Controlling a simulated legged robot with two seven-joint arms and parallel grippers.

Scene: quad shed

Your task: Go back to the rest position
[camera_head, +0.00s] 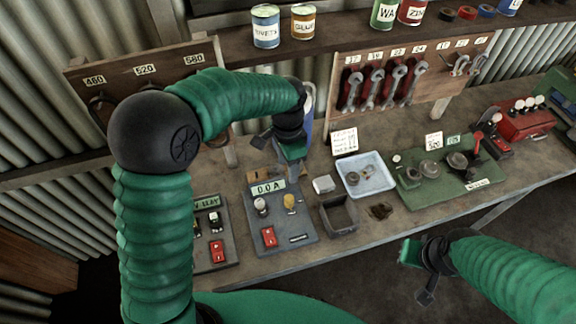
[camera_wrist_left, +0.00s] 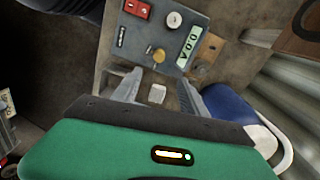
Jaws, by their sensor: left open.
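My left gripper (camera_head: 279,148) hangs over the bench, at the end of the green arm that arches in from the left. In the left wrist view it (camera_wrist_left: 158,92) is open, with its two fingers apart and nothing held. A small pale block (camera_wrist_left: 157,93) shows between the fingers, on the bench below. My right gripper (camera_head: 420,270) is in front of the bench's front edge, low at the right. It appears empty, but its jaw gap is not clear.
A grey bin (camera_head: 339,215), a pale tray (camera_head: 378,186) and a green mat (camera_head: 465,184) lie rightward. Wrenches hang on a board (camera_head: 440,62) under a shelf (camera_head: 345,25).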

